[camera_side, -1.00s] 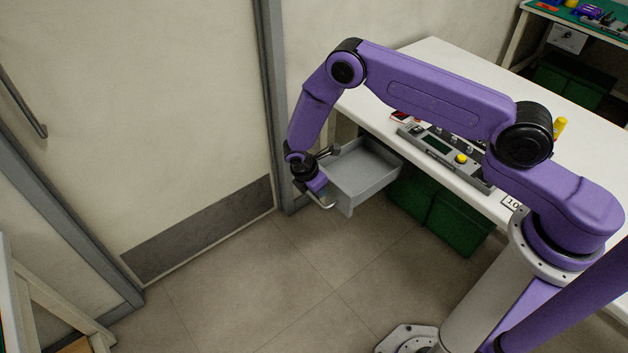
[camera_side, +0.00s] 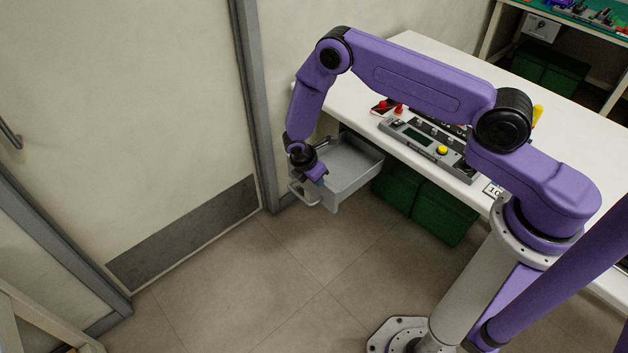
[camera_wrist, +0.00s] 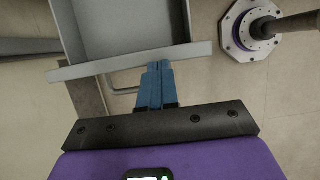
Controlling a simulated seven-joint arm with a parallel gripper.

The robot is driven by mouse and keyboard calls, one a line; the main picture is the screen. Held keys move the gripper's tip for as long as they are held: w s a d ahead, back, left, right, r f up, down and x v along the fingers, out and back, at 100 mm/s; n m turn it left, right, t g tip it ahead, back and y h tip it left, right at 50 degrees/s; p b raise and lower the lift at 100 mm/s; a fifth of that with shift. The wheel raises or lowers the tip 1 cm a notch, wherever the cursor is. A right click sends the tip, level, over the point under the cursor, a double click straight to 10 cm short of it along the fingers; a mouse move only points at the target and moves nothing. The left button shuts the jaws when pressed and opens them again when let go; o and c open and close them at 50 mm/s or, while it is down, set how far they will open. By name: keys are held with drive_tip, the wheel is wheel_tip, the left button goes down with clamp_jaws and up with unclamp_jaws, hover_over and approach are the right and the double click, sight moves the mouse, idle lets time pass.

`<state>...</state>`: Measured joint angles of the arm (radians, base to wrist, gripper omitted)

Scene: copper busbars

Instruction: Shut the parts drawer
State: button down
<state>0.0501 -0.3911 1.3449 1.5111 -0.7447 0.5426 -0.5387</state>
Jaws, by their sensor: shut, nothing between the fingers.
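The grey parts drawer (camera_side: 352,165) stands open, pulled out from under the white bench. Its front panel (camera_side: 329,201) carries a bar handle (camera_side: 304,197). My gripper (camera_side: 322,182) is at the front panel, beside the handle, with its fingers pointing down. In the wrist view the blue fingers (camera_wrist: 156,68) are closed together with nothing between them. Their tips are at the outer face of the front panel (camera_wrist: 80,70), next to the handle (camera_wrist: 118,91). Whether they touch the panel I cannot tell. The visible drawer inside (camera_wrist: 125,25) looks empty.
A grey control box with a yellow button (camera_side: 442,150) sits on the white bench (camera_side: 420,60). Green bins (camera_side: 420,205) stand below it, right of the drawer. A door frame (camera_side: 262,120) is close on the left. The floor in front is clear.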

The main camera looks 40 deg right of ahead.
drive_tip(key=d, duration=2.2)
drive_tip(key=s+a+r+m+t, duration=0.1)
drive_tip(key=a+r, duration=1.3)
drive_tip(key=r, duration=0.4)
drive_tip(key=s+a+r+m+y, duration=0.1)
drive_tip(key=s+a+r+m, duration=0.1)
drive_tip(key=s+a+r, duration=0.55)
drive_tip(key=s+r+m+y, duration=0.1)
drive_tip(key=s+r, duration=0.3)
drive_tip(key=s, duration=0.8)
drive_tip(key=s+r+m+y, duration=0.1)
drive_tip(key=s+r, duration=0.4)
drive_tip(key=s, duration=0.8)
drive_tip(key=shift+s+a+g+y, duration=0.15)
drive_tip(key=shift+a+g+y, duration=0.25)
drive_tip(key=shift+y, duration=0.5)
